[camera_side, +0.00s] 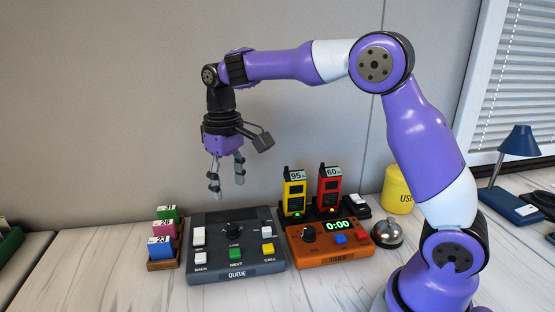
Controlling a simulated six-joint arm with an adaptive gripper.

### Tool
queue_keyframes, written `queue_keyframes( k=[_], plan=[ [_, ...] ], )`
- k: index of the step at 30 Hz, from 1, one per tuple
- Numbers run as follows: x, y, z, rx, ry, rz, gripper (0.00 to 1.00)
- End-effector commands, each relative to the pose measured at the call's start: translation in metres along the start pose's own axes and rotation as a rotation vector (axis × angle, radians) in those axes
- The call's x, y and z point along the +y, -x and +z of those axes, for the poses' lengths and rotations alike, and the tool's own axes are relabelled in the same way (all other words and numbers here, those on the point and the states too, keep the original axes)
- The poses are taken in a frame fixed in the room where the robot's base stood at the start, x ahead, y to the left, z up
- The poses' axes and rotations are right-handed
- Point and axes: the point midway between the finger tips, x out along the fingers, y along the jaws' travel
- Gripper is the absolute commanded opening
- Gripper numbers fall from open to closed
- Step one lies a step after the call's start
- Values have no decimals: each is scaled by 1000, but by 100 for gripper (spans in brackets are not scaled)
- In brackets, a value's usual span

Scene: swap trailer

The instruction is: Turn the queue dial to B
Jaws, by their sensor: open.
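The queue box (268,268) is a dark grey panel on the table, labelled QUEUE at its front. Its black dial (233,229) sits near the middle of the top face. White, green and yellow buttons surround the dial. The dial's letter marks are too small to read, so I cannot tell which position it points to. My gripper (227,194) is open and empty, pointing down above the back part of the queue box. Its fingertips are apart from the dial.
An orange timer box (301,257) reading 0:00 stands right of the queue box. Behind it are a yellow handset (294,192) and a red handset (329,188). Numbered cards in a wooden rack (165,264) stand left. A bell (387,233) and yellow tub (398,190) are right.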

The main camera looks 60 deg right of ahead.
Motion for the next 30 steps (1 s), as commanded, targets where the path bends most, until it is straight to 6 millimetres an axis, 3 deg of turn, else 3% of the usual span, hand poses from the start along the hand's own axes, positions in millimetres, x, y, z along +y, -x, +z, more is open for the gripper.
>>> queue_keyframes(
  k=[5,12,18,29,30],
  plan=[
    [0,-21,-1,-8,0,0,64],
    [0,-69,0,-9,0,0,64],
    [0,-96,-1,-5,0,0,64],
    [0,-104,-1,-2,0,0,64],
    [0,-104,-1,-2,0,0,49]
  ],
)
